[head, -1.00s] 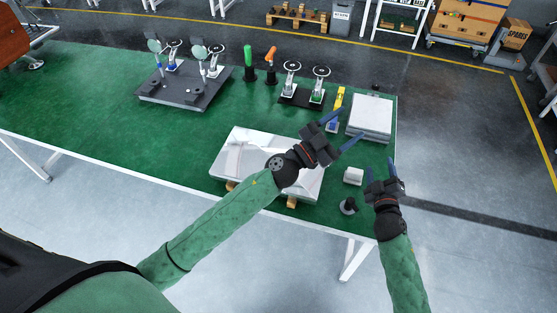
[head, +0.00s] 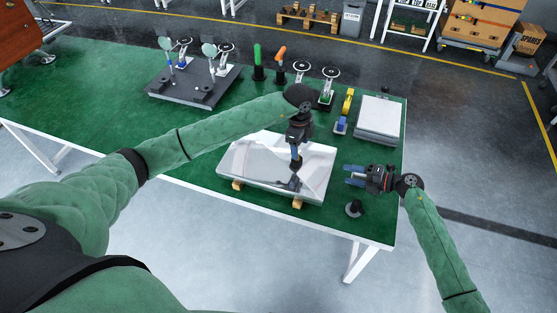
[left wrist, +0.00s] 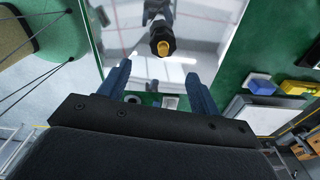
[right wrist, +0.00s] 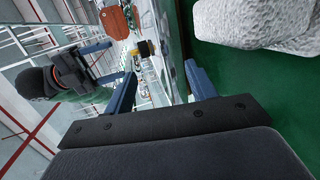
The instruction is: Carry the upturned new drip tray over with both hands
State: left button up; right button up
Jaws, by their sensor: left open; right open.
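The upturned drip tray (head: 255,160), a shiny mirror-like metal box, rests on wooden blocks (head: 297,203) near the table's front edge. My left gripper (head: 296,165) is open, points down and is over the tray's right half; in the left wrist view the tray (left wrist: 190,30) fills the top and reflects the gripper. I cannot tell whether the fingertips touch it. My right gripper (head: 354,175) is open, to the right of the tray, with its fingers pointing left toward the tray's right end and apart from it.
A white lumpy object (right wrist: 255,20) lies beside my right gripper. A small dark tamper-like item (head: 354,208) stands at the front right. A flat pale box (head: 379,115), a yellow-and-blue item (head: 344,110) and a dark fixture (head: 195,85) stand farther back. The mat's left part is clear.

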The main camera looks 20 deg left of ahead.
aim_at(278, 158)
pick_arm(q)
jog(key=shift+w+a+r+y, duration=0.1)
jog(key=shift+w+a+y, duration=0.1)
jog(key=shift+a, duration=0.3)
jog(key=shift+w+a+y, duration=0.1)
jog(key=shift+a+y, duration=0.1)
jog(key=shift+a, duration=0.25)
pick_arm(e)
jog(key=shift+d+f, duration=0.2)
jog(key=shift+f, duration=0.15)
jog(key=shift+a, duration=0.1)
pick_arm(q)
jog(key=shift+f, duration=3.9)
pick_arm(e)
jog(key=shift+x, duration=3.8)
jog(key=shift+s+f, duration=0.1)
jog(key=shift+s, duration=0.05)
pick_arm(q)
jog(key=c, duration=1.2)
pick_arm(e)
jog(key=c, duration=1.2)
pick_arm(q)
grip_shut()
pick_arm(e)
grip_shut()
